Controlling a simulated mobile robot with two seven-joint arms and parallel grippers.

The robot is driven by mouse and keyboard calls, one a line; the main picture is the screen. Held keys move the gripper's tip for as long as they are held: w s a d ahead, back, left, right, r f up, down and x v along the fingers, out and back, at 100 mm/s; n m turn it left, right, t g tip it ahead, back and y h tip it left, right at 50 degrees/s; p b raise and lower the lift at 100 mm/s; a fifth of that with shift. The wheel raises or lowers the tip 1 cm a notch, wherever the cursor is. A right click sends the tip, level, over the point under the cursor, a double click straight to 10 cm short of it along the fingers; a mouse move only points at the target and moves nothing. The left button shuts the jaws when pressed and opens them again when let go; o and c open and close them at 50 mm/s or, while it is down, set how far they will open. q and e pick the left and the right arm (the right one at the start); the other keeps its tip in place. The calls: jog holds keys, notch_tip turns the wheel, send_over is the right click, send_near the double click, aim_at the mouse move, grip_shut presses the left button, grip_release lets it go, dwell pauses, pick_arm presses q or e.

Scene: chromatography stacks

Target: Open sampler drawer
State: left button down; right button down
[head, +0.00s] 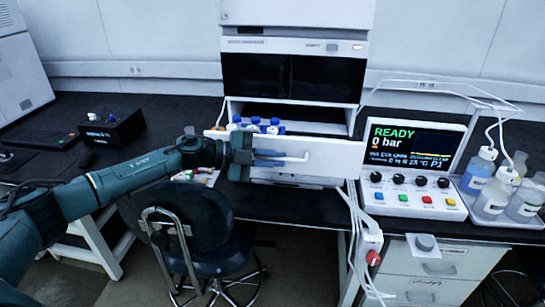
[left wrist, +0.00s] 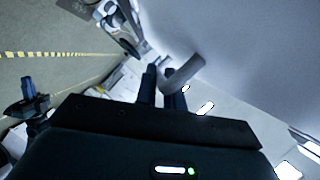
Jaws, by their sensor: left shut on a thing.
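The sampler drawer's white front (head: 330,160) stands out from the tall white instrument stack, so the drawer is open. Several blue-capped vials (head: 255,122) show behind its front. The drawer handle (head: 290,158) is a pale bar across the front. My left gripper (head: 256,157) is shut on the handle at its left part. In the left wrist view the handle (left wrist: 187,72) runs between the dark fingers, close to the drawer front (left wrist: 240,50). My right gripper is not seen in either view.
A display unit reading READY (head: 415,145) stands right of the drawer, with bottles in a tray (head: 470,195) beyond it. A swivel chair (head: 190,220) stands below my left arm. A small black box (head: 112,127) sits on the bench at left.

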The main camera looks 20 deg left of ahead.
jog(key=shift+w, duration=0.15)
pick_arm(q)
jog(key=c, duration=1.5)
grip_release()
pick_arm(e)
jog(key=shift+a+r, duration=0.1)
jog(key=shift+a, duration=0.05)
pick_arm(q)
jog(key=shift+s+a, duration=0.1)
jog(key=shift+a, duration=0.2)
jog(key=b+v, duration=0.2)
jog(key=v, duration=1)
jog(key=shift+s+a+r, duration=0.15)
jog(key=shift+s+a, duration=0.05)
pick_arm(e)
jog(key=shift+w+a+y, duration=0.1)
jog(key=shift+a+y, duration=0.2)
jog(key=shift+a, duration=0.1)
